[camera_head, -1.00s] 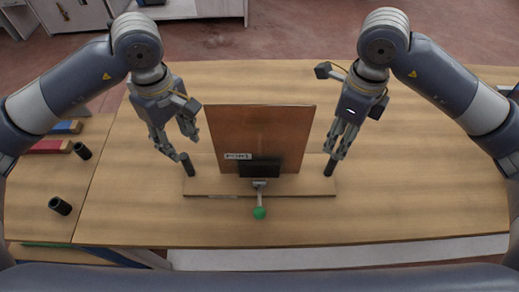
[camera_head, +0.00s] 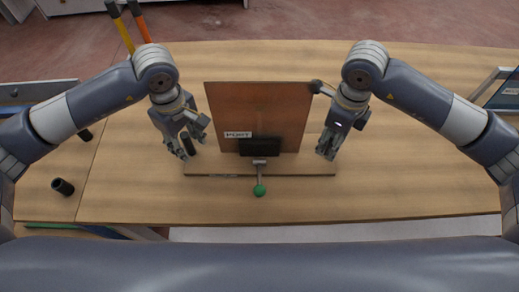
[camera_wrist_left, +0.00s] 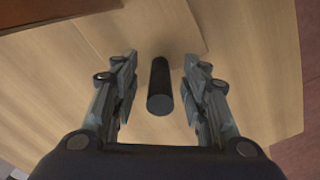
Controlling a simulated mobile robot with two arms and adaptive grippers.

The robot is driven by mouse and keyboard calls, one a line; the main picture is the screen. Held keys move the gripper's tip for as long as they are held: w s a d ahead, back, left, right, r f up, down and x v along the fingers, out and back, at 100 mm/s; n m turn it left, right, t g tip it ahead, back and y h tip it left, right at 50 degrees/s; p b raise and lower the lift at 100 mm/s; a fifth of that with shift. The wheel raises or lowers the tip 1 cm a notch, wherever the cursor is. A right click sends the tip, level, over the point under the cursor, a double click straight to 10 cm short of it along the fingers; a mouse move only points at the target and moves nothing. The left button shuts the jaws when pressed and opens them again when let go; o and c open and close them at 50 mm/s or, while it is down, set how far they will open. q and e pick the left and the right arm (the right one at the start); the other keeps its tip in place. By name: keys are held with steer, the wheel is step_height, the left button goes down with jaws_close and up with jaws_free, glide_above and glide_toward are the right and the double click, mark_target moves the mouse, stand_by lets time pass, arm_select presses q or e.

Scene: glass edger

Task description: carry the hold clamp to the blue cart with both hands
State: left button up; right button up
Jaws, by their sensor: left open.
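The hold clamp is a wooden base board (camera_head: 225,170) on the table, with an upright brown panel (camera_head: 258,105), a black clamp block (camera_head: 260,146) and a lever with a green ball knob (camera_head: 259,190). A black upright handle (camera_head: 188,146) stands at its left end. My left gripper (camera_head: 183,149) is open at this handle. In the left wrist view the handle (camera_wrist_left: 160,85) lies between the open fingers (camera_wrist_left: 160,92), with gaps on both sides. My right gripper (camera_head: 326,153) is at the board's right end; it hides the right handle, and its finger opening is unclear.
The wooden table (camera_head: 430,180) is clear right of the clamp and in front of it. A black cylinder (camera_head: 63,187) lies at the left, and another (camera_head: 85,135) is partly behind my left arm. A blue-edged frame (camera_head: 497,87) shows at the far right.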

arm_select(q)
steer(key=shift+f, duration=0.7)
arm_select(e)
steer(key=shift+f, duration=0.7)
arm_select(q)
steer(key=shift+c, duration=0.5)
arm_select(e)
steer(key=shift+c, duration=0.5)
arm_select(q)
steer(key=c, duration=0.9)
arm_select(e)
steer(key=c, duration=0.9)
arm_select(q)
jaws_close()
arm_select(e)
jaws_close()
arm_select(q)
steer(key=shift+r, duration=0.1)
arm_select(e)
steer(key=shift+r, duration=0.1)
